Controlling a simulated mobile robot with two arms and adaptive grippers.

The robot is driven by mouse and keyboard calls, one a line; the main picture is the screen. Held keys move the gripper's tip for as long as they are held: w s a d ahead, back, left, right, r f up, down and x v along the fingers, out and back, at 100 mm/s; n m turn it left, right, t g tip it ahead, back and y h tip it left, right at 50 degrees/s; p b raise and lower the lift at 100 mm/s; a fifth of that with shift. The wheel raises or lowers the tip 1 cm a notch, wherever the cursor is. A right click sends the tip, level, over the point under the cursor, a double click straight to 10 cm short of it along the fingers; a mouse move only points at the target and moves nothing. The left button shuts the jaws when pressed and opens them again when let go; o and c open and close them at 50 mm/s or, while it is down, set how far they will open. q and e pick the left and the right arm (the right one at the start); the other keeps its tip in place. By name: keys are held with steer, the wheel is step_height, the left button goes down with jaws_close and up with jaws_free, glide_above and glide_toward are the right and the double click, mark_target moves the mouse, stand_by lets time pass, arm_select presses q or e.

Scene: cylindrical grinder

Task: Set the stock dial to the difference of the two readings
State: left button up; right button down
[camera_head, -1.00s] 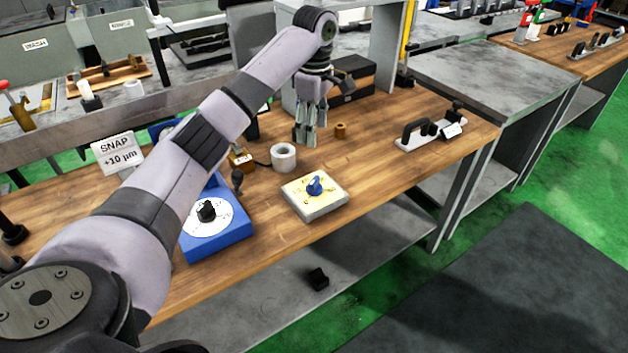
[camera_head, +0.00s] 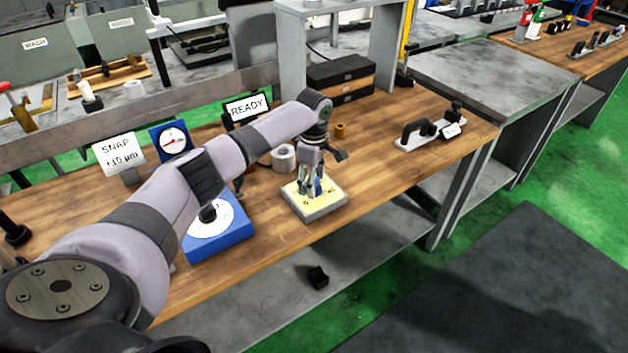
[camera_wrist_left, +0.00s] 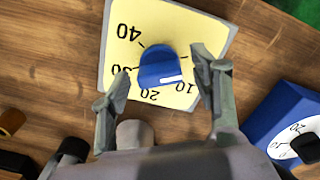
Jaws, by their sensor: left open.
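The stock dial (camera_head: 330,205) is a pale block with a yellow face on the bench. Its blue knob is mostly hidden behind my left gripper (camera_head: 313,188) in the head view. In the left wrist view the blue knob (camera_wrist_left: 158,66) sits amid the numbers 10, 20, 30 and 40, its white mark on the side towards 10 and 20. The left gripper (camera_wrist_left: 163,80) is open, one finger on each side of the knob; contact cannot be told. A gauge with a red needle (camera_head: 173,141) stands behind my left arm. A blue box (camera_head: 222,239) carries a white dial and black knob.
A sign (camera_head: 119,153) reads "SNAP +10 µm" and a display (camera_head: 246,108) reads "READY". A handled tool (camera_head: 428,132) lies to the right. The bench front is clear.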

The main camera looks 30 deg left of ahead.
arm_select(q)
steer(key=shift+f, duration=0.3)
steer(key=shift+c, duration=0.4)
